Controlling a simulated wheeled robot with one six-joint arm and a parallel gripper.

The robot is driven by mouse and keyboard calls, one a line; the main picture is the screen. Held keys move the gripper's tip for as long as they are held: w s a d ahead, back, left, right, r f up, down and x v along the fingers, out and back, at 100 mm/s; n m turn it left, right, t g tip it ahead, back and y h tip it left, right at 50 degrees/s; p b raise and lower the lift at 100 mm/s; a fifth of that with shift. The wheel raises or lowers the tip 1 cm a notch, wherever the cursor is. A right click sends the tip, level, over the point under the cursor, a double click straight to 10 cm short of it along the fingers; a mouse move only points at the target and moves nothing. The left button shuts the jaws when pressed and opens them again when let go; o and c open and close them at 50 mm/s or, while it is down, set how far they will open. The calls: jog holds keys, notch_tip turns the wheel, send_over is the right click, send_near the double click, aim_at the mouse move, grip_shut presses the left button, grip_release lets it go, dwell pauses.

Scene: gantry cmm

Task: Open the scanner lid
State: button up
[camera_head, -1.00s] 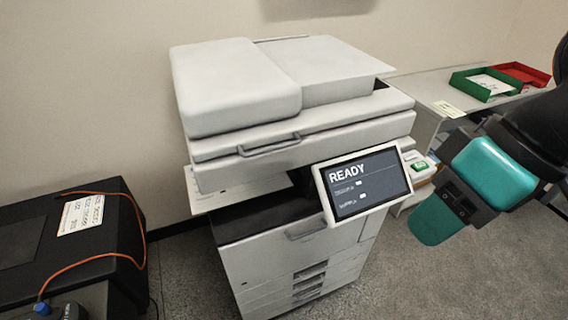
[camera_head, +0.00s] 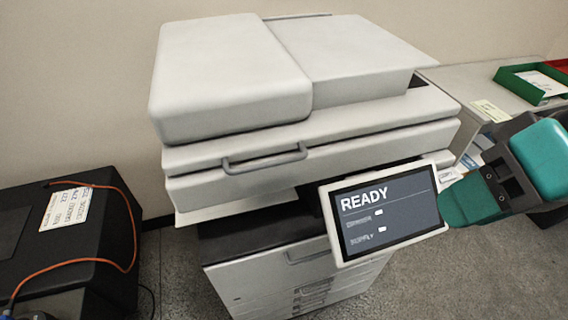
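The scanner lid (camera_head: 360,56) is the white top of a large copier, with a raised feeder block (camera_head: 228,78) on its left. The lid looks shut. A grey bar handle (camera_head: 264,158) sits on the front edge. My gripper (camera_head: 468,205) is at the right, beside the screen's right edge and well apart from the handle. One teal finger pad shows; the other finger is not clear, so I cannot tell its opening. Nothing is seen held.
A tilted screen (camera_head: 388,212) reading READY juts out at the copier's front right. A black box (camera_head: 100,245) with an orange cable stands at the left. A side table (camera_head: 462,82) with a green tray (camera_head: 528,86) is at the back right. Floor shows at the lower right.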

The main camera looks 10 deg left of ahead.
jog(key=w+a+f+m+y+b, duration=0.2)
jog(key=a+f+m+y+b, duration=0.1)
jog(key=f+b, duration=0.4)
jog(key=m+t+y+p, duration=0.2)
jog(key=m+t+y, duration=0.1)
jog(key=m+y, duration=0.4)
send_near(274, 165)
jog(key=x, duration=0.8)
jog(key=shift+r, duration=0.1)
jog(key=shift+w+a+p, duration=0.1)
jog(key=shift+a+p, duration=0.2)
jog(key=shift+a, duration=0.25)
grip_shut()
